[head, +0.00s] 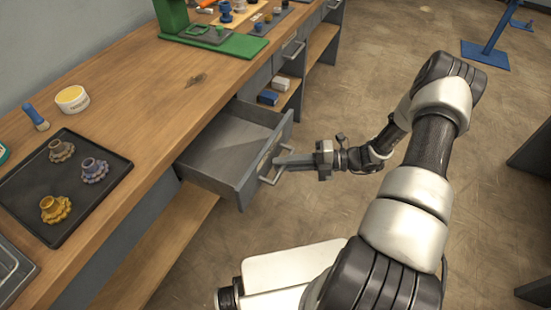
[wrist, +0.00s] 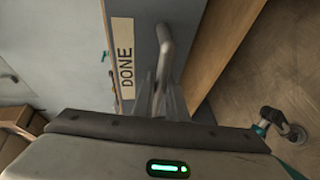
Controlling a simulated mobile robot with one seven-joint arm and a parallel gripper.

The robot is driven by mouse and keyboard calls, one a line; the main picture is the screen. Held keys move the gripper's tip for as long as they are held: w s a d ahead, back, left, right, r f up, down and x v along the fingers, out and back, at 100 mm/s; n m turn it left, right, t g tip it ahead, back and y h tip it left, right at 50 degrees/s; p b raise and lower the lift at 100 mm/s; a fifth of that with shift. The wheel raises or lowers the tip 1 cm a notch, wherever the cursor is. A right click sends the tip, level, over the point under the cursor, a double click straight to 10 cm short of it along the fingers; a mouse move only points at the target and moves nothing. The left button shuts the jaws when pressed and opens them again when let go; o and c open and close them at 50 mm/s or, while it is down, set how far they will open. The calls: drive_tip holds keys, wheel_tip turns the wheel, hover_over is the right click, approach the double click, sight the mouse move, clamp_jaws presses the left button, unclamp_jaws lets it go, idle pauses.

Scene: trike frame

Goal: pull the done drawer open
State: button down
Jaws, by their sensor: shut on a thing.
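The done drawer (head: 226,145) is a grey drawer pulled out from under the workbench. Its inside shows and looks empty. Its front carries a DONE label (wrist: 124,58) and a metal bar handle (wrist: 165,50), which also shows in the head view (head: 270,172). My gripper (head: 283,161) reaches the handle from the right, with its fingers at the bar. In the wrist view my gripper (wrist: 160,97) is shut on the handle. The fingers partly hide the handle's lower end there.
The wooden workbench (head: 140,80) bears a dark tray (head: 28,190) with several flanged parts, a tub (head: 72,99) and a green stand (head: 215,40). An open shelf (head: 150,240) lies below the drawer. A blue-based stand (head: 487,53) is at the back right.

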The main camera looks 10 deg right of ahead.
drive_tip(key=c, duration=1.8)
unclamp_jaws()
drive_tip(key=shift+o, duration=0.2)
drive_tip(key=v, duration=1.7)
drive_tip(key=shift+d, duration=0.25)
drive_tip(key=shift+r, duration=0.15)
